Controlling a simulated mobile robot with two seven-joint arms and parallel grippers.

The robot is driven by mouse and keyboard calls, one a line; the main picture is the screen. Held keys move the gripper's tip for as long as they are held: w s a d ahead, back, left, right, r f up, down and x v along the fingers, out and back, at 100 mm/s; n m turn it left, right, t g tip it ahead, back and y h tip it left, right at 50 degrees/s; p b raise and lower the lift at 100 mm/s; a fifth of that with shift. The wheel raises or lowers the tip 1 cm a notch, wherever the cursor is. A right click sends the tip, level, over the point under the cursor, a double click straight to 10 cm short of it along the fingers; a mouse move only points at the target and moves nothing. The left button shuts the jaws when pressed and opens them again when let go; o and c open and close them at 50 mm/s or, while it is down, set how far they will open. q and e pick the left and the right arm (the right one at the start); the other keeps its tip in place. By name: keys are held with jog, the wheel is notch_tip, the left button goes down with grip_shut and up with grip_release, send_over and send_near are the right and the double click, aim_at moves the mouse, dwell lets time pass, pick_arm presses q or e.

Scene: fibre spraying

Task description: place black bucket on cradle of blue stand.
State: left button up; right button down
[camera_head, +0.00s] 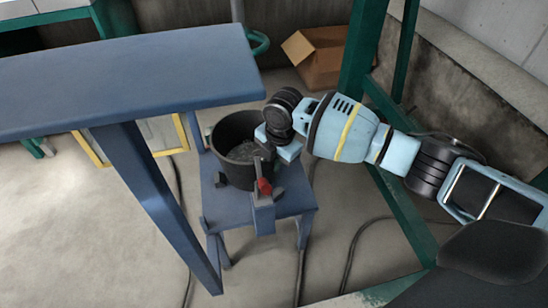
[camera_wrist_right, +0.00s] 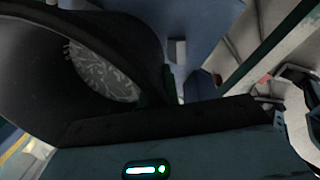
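The black bucket (camera_head: 232,167) is upright at the blue stand (camera_head: 288,203), with grey fibrous material inside. Its base is over the stand's top among small dark blocks, but I cannot tell whether it rests fully in the cradle. My right gripper (camera_head: 276,144) reaches in from the right and is shut on the bucket's right rim; the grip itself is partly hidden. In the right wrist view the bucket (camera_wrist_right: 135,35) fills the upper left, close to the gripper. My left gripper is not in view.
A large blue bench (camera_head: 130,75) stands on the left, its leg close to the stand. A red-knobbed clamp (camera_head: 264,187) is at the stand's front. A green frame (camera_head: 362,50) and a cardboard box (camera_head: 318,58) are behind. Cables lie on the floor.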

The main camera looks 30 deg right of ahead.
notch_tip(320, 180, down, 3)
jog(key=shift+w+r+b, duration=0.1)
jog(key=shift+w+b, duration=0.05)
jog(key=shift+b, duration=0.35)
jog(key=shift+r, duration=0.1)
jog(key=c, duration=2.1)
grip_release()
jog(key=shift+f, duration=0.35)
jog(key=o, duration=0.5)
jog(key=shift+c, duration=0.2)
notch_tip(320, 180, up, 12)
jog(key=s+p, duration=0.1)
jog(key=p, duration=0.4)
jog(key=shift+s+d+r, duration=0.15)
jog(key=shift+s+d, duration=0.1)
jog(key=shift+s, duration=0.15)
